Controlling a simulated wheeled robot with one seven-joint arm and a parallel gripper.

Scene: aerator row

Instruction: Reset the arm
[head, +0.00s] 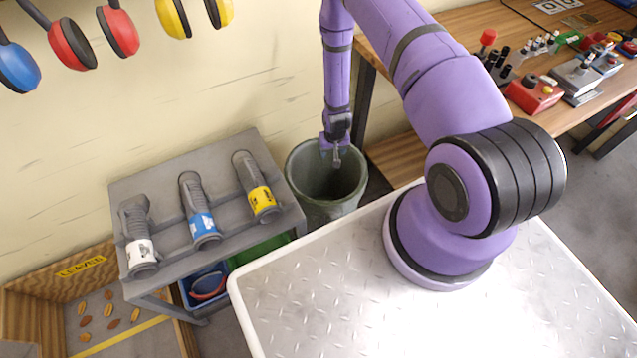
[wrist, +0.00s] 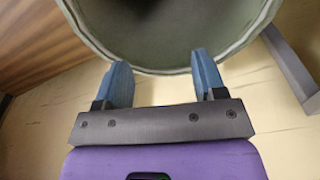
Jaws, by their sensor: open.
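My purple arm reaches out over a green-grey bin (head: 328,205). My gripper (head: 337,160) hangs at the bin's mouth, near the back of its rim in the head view. In the wrist view my gripper (wrist: 164,72) shows two blue fingers spread apart with nothing between them. The bin (wrist: 170,66) fills the top of that view, its rim just beyond the fingertips. I cannot tell whether the fingers touch the rim.
Left of the bin, a grey rack (head: 160,180) holds three grey handles with white, blue and yellow labels. Earmuffs (head: 118,30) hang on the wall. A wooden box (head: 100,310) with leaves lies at lower left.

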